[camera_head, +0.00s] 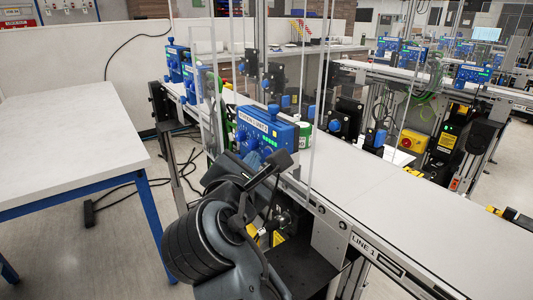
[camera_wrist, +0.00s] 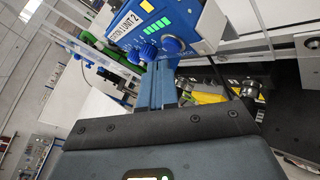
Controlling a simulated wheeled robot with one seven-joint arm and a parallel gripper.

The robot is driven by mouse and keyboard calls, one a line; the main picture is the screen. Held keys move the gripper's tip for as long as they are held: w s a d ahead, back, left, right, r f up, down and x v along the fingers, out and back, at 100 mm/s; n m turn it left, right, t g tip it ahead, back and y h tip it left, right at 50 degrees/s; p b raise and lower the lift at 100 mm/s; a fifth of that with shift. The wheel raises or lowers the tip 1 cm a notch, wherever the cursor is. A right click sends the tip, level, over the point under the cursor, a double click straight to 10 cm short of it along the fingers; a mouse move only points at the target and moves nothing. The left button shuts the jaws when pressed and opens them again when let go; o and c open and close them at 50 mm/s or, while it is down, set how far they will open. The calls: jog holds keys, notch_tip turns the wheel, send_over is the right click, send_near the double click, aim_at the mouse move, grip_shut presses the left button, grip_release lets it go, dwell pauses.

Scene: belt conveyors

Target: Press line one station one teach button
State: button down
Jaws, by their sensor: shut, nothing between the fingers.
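The blue control unit (camera_head: 268,129) stands on the line 1 conveyor in the head view, with knobs and green lights on its front. In the wrist view the same blue unit (camera_wrist: 170,22) is tilted, and its label reads like "STATION 1 UNIT 2". My arm hides part of the unit's front in the head view.
Clear upright panels (camera_head: 319,95) rise beside the unit. The white belt (camera_head: 400,222) marked LINE 1 runs to the lower right. A white table (camera_head: 70,140) stands at left. More blue units (camera_head: 177,62) stand farther back. Cables lie on the floor.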

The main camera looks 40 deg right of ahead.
jog(key=shift+d+p, duration=0.75)
jog(key=shift+p, duration=0.2)
dwell(0.6)
dwell(0.4)
jog(key=shift+a+p, duration=0.45)
jog(key=shift+a, duration=0.35)
jog(key=shift+a, duration=0.15)
jog(key=a+p, duration=0.1)
jog(key=a, duration=0.3)
jog(key=shift+a+p, duration=0.35)
dwell(0.4)
